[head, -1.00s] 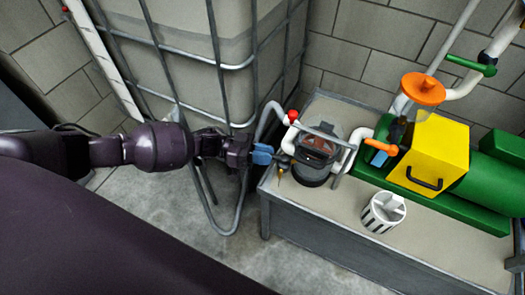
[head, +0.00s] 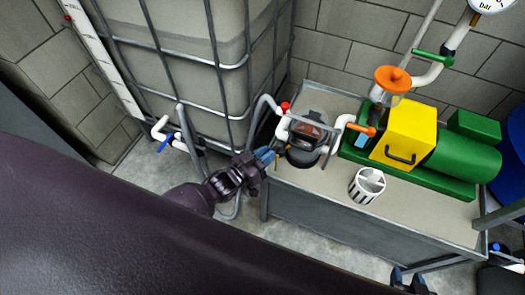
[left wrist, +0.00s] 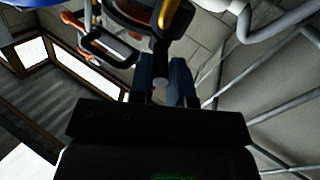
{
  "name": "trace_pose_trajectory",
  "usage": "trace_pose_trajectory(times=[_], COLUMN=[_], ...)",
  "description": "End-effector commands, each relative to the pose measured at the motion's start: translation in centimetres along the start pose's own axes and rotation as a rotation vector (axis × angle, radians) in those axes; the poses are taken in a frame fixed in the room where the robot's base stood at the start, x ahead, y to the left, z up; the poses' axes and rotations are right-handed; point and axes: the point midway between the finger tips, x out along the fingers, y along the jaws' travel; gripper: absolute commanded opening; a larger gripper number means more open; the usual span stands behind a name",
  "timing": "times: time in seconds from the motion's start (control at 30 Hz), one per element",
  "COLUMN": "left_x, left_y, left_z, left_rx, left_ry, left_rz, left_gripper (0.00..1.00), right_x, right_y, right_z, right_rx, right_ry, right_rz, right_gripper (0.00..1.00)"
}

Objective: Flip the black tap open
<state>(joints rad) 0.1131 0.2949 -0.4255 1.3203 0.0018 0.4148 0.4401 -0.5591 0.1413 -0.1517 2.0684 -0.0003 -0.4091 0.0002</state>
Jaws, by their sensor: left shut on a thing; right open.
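My left gripper (head: 267,156) is at the left side of the strainer pot (head: 306,140), near the bench's left edge. Its blue fingers are shut on a small dark piece, which looks like the black tap (left wrist: 160,62). In the left wrist view the left gripper (left wrist: 163,75) has this piece between its fingers, below the strainer pot. In the head view the fingers hide the tap, and I cannot tell its exact angle. My right gripper (head: 408,280) is open and empty at the bottom edge of the head view, away from the bench.
A red-knobbed valve (head: 284,107) is on the white pipe beside the pot. A white slotted basket (head: 367,186) stands on the bench (head: 310,185). A yellow box (head: 405,133) and green pump (head: 465,160) stand right. A caged tank (head: 185,85) stands behind left.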

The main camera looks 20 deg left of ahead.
Motion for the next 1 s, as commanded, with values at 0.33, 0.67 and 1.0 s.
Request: trace_pose_trajectory(times=[0.33,0.67,1.0], left_x=[0.2,0.5,0.6], left_y=[1.4,2.2,2.5], left_z=[0.3,0.5,0.6], left_rx=[-0.009,-0.005,-0.001], left_ry=[0.046,0.076,0.089], left_rz=[-0.234,-0.388,-0.452], left_gripper=[0.00,0.00,0.00], right_x=[-0.5,-0.7,-0.5], right_y=[0.3,0.6,0.4], right_z=[-0.4,0.2,-0.1], right_rx=[-0.006,-0.012,-0.007], right_ry=[0.009,-0.005,0.000], right_rz=[0.003,0.005,0.004], right_gripper=[0.41,0.41,0.41])
